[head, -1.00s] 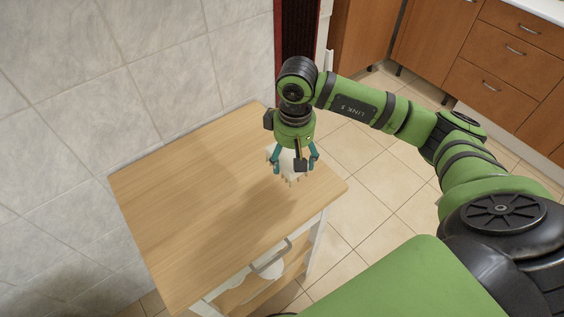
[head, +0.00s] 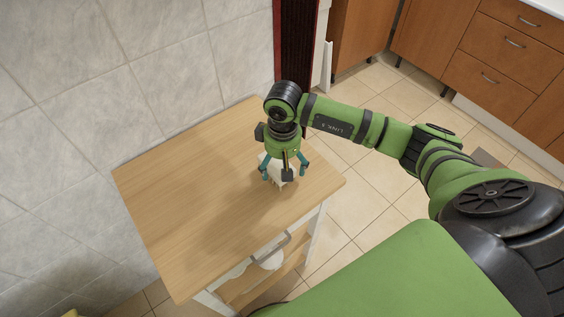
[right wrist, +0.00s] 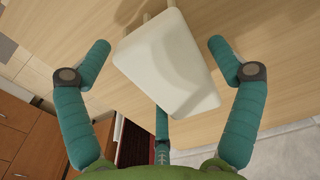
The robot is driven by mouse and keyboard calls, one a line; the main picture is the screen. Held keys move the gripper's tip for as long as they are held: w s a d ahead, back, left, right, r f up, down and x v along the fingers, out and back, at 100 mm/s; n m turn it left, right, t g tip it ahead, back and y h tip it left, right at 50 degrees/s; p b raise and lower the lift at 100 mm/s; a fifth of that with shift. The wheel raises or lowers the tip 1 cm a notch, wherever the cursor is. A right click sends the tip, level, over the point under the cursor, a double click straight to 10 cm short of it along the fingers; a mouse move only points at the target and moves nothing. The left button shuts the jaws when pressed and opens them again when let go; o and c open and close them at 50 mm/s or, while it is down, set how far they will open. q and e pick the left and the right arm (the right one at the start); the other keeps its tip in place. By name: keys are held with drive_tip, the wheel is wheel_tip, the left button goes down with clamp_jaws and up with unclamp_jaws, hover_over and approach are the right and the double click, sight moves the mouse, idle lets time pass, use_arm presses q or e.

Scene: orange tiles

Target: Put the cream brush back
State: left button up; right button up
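The cream brush appears as a pale block with short peg-like tufts, below my right gripper in the head view (head: 278,172) and large in the right wrist view (right wrist: 165,65). My right gripper (head: 285,170) is above the right part of the wooden table top (head: 180,190). Its teal fingers surround the brush. In the right wrist view the side fingers (right wrist: 158,48) seem spread, with a gap at the right, and a third finger runs behind the brush. Whether the fingers grip it, or the brush touches the table, is unclear. My left gripper is out of view.
The table top is otherwise bare. Below it is a handle (head: 272,252) and a lower shelf with a white rounded item (head: 270,262). A tiled wall (head: 100,80) borders the table at the back left. Wooden cabinets (head: 500,70) stand across the tiled floor.

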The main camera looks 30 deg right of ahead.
sight(282, 162)
drive_tip(key=shift+r, duration=0.1)
drive_tip(key=shift+r, duration=0.1)
wheel_tip(282, 162, up, 10)
drive_tip(key=b, duration=0.3)
drive_tip(key=shift+r+b, duration=0.2)
drive_tip(key=shift+b, duration=0.1)
drive_tip(key=shift+s+r, duration=0.1)
drive_tip(key=shift+r, duration=0.65)
